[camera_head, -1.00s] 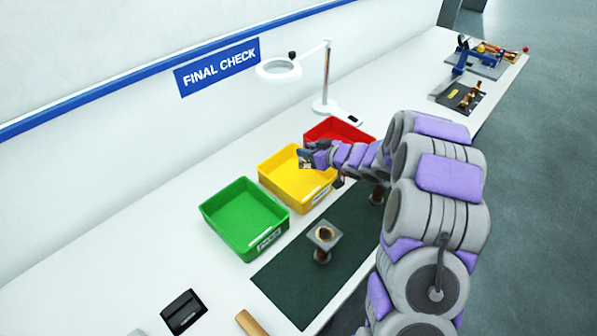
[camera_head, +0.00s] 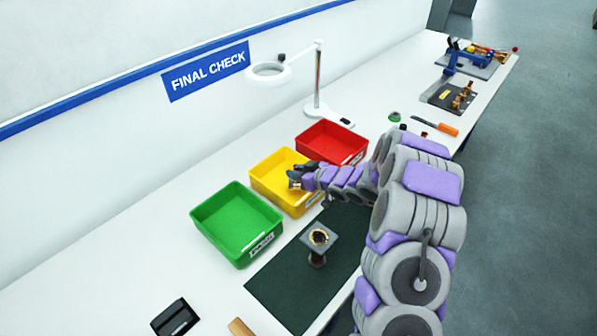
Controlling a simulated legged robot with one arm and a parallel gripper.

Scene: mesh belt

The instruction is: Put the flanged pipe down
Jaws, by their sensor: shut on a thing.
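My gripper (camera_head: 296,180) is at the end of my outstretched arm, low at the yellow bin (camera_head: 288,205), within its outline in the picture. It is shut on a small grey piece that I take for the flanged pipe; the fingers hide most of it, and I cannot tell whether it touches the bin floor. Another flanged pipe (camera_head: 318,245), with a square grey flange on top and a copper-coloured bore, stands upright on the dark green mat (camera_head: 285,285).
A green bin (camera_head: 237,242) stands left of the yellow one and a red bin (camera_head: 331,143) right of it. A ring-lamp stand (camera_head: 317,85) rises behind. An orange-handled tool (camera_head: 440,128) lies farther along the white bench. The mat's front part is clear.

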